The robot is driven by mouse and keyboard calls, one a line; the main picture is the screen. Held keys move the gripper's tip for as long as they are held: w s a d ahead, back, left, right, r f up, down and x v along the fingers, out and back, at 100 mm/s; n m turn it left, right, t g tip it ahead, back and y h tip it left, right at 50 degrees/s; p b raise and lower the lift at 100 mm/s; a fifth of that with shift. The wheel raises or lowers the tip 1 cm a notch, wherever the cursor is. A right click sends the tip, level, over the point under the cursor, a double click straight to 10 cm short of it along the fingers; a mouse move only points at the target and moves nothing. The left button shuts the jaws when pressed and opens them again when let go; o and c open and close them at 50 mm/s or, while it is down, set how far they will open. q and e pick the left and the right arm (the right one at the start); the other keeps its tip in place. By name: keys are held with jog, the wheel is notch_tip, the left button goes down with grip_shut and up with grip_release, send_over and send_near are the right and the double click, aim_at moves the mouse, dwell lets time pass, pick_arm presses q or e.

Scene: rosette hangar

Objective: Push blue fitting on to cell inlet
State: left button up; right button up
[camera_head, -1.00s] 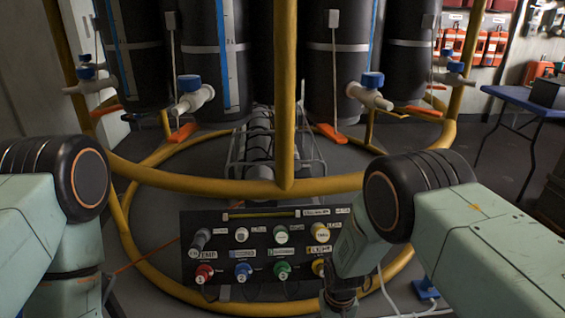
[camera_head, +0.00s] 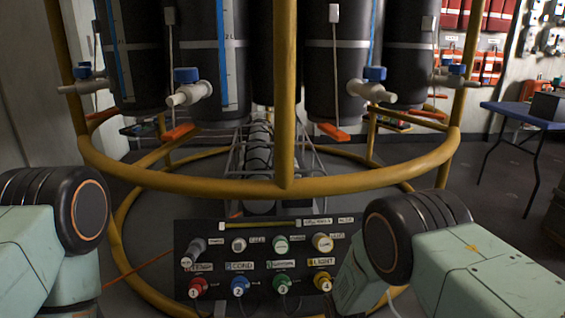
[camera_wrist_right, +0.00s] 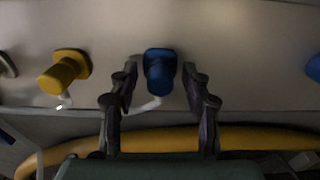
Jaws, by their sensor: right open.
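A blue fitting (camera_wrist_right: 160,72) stands out from a pale surface in the right wrist view. My right gripper (camera_wrist_right: 160,88) is open, with one finger on each side of the blue fitting and gaps visible beside it. In the head view my right arm comes in from the right, but its fingers do not show. My left arm shows at the left with its gripper out of view. I cannot identify the cell inlet. A dark panel (camera_head: 210,240) in the head view carries red, blue, green and yellow numbered knobs below a row of paler ones.
A yellow fitting (camera_wrist_right: 65,72) is left of the blue one, and another blue part (camera_wrist_right: 314,68) is at the right edge. A yellow tube (camera_wrist_right: 240,138) runs below. In the head view a yellow frame (camera_head: 283,100) stands before black tanks; a blue table (camera_head: 520,113) is at right.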

jog(key=shift+c, duration=0.3)
dwell(0.7)
grip_shut()
dwell(0.4)
jog(key=shift+r, duration=0.2)
jog(key=shift+r+p, duration=2.6)
jog(key=shift+r, duration=0.25)
